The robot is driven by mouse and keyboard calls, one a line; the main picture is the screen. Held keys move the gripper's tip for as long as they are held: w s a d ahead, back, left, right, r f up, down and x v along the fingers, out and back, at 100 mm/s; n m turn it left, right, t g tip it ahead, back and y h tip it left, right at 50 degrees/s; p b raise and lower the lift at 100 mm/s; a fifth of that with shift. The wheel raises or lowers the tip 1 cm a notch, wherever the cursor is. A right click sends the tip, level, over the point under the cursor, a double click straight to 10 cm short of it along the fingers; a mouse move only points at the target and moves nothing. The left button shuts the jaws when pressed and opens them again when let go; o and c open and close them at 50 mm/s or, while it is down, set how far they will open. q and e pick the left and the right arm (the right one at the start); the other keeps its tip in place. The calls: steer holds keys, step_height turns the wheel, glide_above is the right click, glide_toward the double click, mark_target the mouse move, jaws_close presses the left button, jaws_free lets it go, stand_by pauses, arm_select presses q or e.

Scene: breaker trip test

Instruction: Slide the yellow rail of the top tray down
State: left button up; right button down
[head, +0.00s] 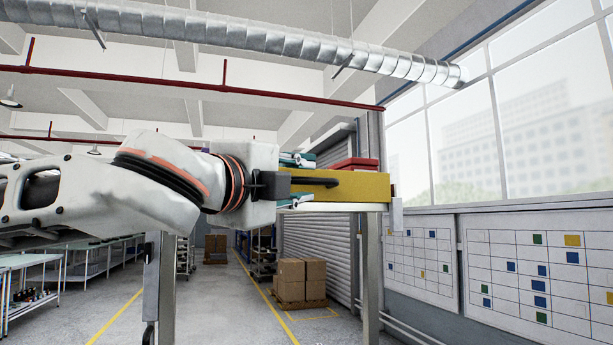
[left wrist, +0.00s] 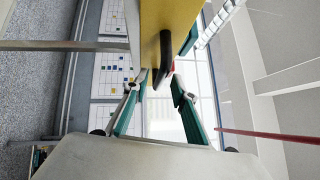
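The yellow rail (head: 362,187) forms the front of a raised tray right of centre in the head view. It also shows at the top of the left wrist view (left wrist: 168,14). A black bar handle (head: 322,182) stands out from its face; in the left wrist view the handle (left wrist: 166,50) points toward my gripper. My left gripper (head: 303,181) has teal fingers, one above and one below the handle in the head view. In the left wrist view the fingers (left wrist: 155,90) are spread, with the handle's end between their tips. I see no clear contact. My right gripper is not in view.
A red object (head: 356,164) lies on top behind the yellow rail. A grey post (head: 371,270) stands under the tray. Stacked cardboard boxes (head: 300,280) stand on the floor behind. Marked boards (head: 540,265) hang on the right wall. Work tables (head: 95,250) stand at left.

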arm_select(q)
steer(key=shift+x, duration=1.05)
steer(key=shift+a, duration=0.1)
